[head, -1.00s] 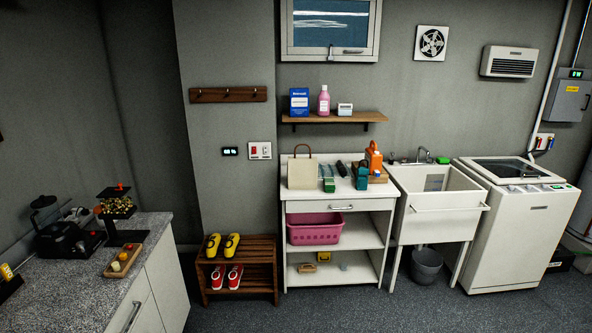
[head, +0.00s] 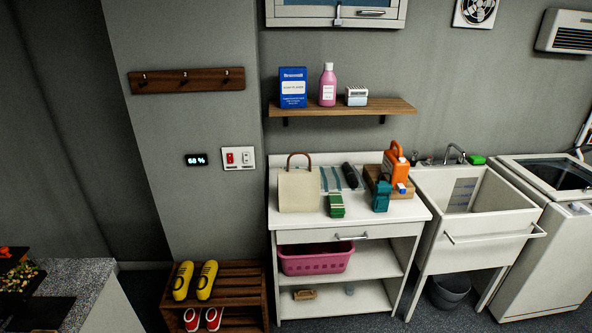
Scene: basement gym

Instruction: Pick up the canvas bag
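The canvas bag (head: 299,191) is cream coloured with a brown loop handle. It stands upright at the left end of the white workbench top (head: 390,211), near the wall. A green box stands to its right, and its front is unobstructed. Neither of my grippers shows in the head view.
On the bench are a green box (head: 336,205), a dark cylinder (head: 350,175), a teal item (head: 381,196) and an orange bottle (head: 395,164). A shelf (head: 390,106) hangs above. A wooden shoe rack (head: 240,284) stands at lower left, a sink (head: 478,222) at right. Floor shows between counter and rack.

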